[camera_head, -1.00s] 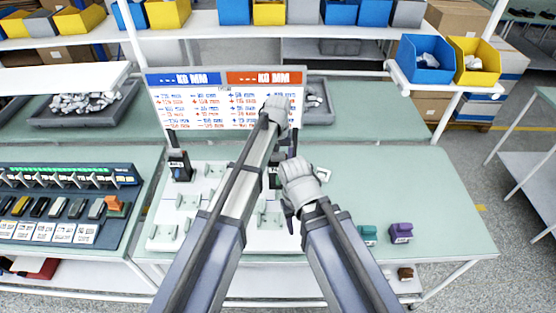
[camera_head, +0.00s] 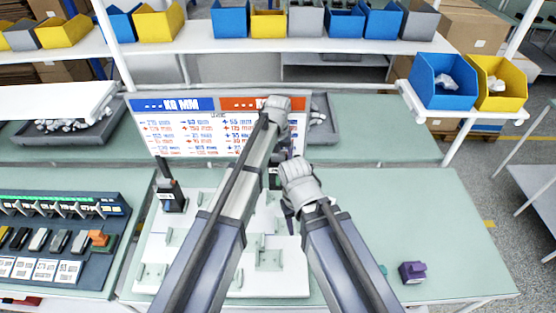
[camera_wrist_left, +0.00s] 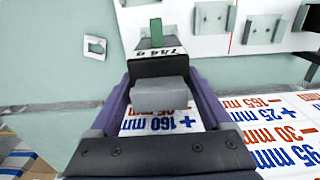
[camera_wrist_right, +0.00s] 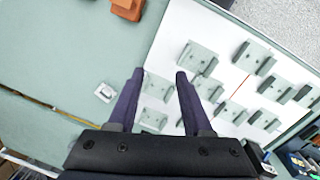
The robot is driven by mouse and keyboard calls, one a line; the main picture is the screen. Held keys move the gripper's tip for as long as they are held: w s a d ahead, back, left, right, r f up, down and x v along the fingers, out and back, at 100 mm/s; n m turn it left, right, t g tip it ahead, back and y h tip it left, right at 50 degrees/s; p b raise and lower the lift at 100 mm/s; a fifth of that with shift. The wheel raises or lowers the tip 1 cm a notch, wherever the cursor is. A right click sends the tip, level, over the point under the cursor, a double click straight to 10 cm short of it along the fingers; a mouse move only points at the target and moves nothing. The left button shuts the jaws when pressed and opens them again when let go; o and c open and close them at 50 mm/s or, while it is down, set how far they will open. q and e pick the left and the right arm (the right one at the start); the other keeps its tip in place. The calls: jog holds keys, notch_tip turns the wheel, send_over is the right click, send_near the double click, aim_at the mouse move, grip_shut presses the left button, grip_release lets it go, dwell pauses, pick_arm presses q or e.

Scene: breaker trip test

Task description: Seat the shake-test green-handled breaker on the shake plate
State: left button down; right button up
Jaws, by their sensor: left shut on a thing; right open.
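The green-handled breaker (camera_wrist_left: 155,66) is dark, with a green lever and a white label, in the left wrist view. My left gripper (camera_wrist_left: 160,92) is shut on it. In the head view my left gripper (camera_head: 286,152) is in front of the sign, and the arm largely hides the breaker. A white plate (camera_head: 222,288) with several grey-green cradles lies beneath my arms; the breaker is near its edge in the left wrist view. I cannot tell whether they touch. My right gripper (camera_wrist_right: 158,85) is open and empty, with cradles beyond its fingers; it also shows in the head view (camera_head: 290,213).
A black upright device (camera_head: 172,190) stands at the plate's left. A sign board (camera_head: 200,130) stands behind. A rack of breakers (camera_head: 50,240) is at left. A purple block (camera_head: 413,272) sits at right on mostly clear table. A small white square fitting (camera_wrist_left: 95,47) lies beside the plate.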

aim_at(278, 178)
pick_arm(q)
jog(key=shift+f, duration=0.15)
jog(key=shift+f+b, duration=2.75)
jog(key=shift+b, duration=0.15)
jog(key=shift+f+b, duration=1.8)
grip_release()
notch_tip(278, 178, up, 8)
jog(key=p, duration=0.8)
jog(key=shift+f, duration=0.1)
jog(key=shift+s, duration=0.15)
